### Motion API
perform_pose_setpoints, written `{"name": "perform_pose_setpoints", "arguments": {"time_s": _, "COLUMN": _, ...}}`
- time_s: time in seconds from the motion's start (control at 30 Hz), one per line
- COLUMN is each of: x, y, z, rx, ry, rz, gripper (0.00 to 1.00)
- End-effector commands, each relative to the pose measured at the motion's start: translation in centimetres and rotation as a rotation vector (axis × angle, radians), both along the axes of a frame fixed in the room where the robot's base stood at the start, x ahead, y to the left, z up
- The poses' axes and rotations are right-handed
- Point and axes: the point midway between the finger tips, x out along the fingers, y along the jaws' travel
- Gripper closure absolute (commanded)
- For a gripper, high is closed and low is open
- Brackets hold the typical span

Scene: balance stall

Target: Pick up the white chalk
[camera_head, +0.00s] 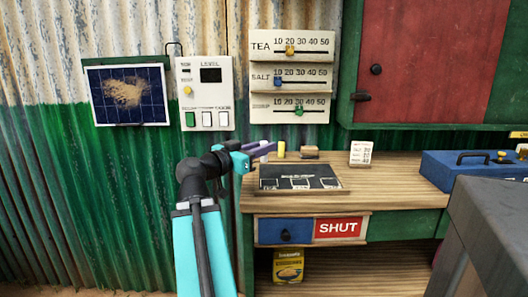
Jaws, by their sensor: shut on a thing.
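The white chalk (263,157) is a small upright white stick near the left back of the wooden counter. My gripper (264,148) reaches in from the left with its purple fingers around the chalk and is shut on it. The fingers hide part of the chalk. I cannot tell whether its lower end touches the counter.
A yellow chalk stick (281,149) stands just right of my fingers, with a wooden block (309,152) beyond it. A slate (300,176) lies in front on the counter (389,172). A small price card (361,153) and a blue toolbox (470,168) are further right.

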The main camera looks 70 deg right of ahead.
Motion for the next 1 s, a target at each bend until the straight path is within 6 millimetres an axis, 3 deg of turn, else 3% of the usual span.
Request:
{"name": "perform_pose_setpoints", "arguments": {"time_s": 0.77, "x": 0.1, "y": 0.2, "z": 0.0, "rx": 0.0, "ry": 0.001, "rz": 0.002, "gripper": 1.0}}
{"name": "perform_pose_setpoints", "arguments": {"time_s": 1.0, "x": 2.7, "y": 0.5, "z": -1.4, "rx": 0.001, "ry": 0.003, "rz": 0.041, "gripper": 1.0}}
